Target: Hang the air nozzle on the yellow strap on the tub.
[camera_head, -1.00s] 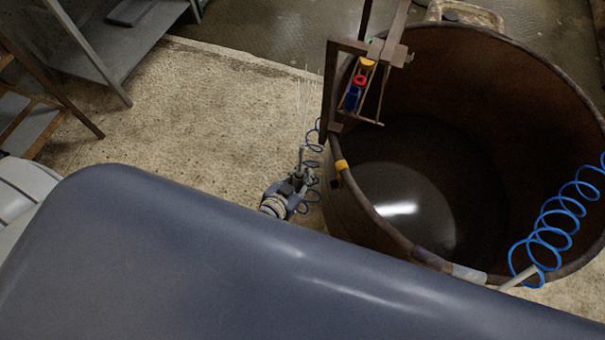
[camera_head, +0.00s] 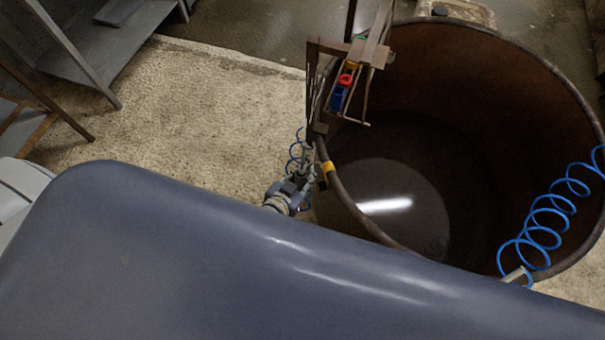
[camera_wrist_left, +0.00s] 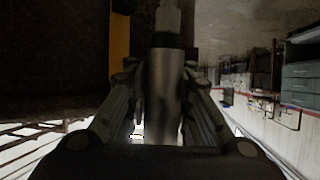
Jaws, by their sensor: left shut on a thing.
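The tub (camera_head: 345,195) is a big round rusty-brown vessel at the right in the head view. The yellow strap (camera_head: 328,167) sits on its left rim and shows as a yellow band (camera_wrist_left: 120,45) left of the nozzle in the wrist view. My left gripper (camera_head: 304,182) is just left of the strap, outside the tub wall. It is shut on the air nozzle, a grey cylinder (camera_wrist_left: 165,90) upright between the fingers in the wrist view. I cannot tell whether the nozzle touches the strap. My right gripper is not in view.
A rusty bracket (camera_head: 330,47) with a rack holding red, blue and yellow items (camera_head: 345,80) stands on the rim just beyond the strap. A blue coiled hose (camera_head: 545,225) hangs at the tub's right. The pale floor (camera_head: 210,110) left of the tub is clear.

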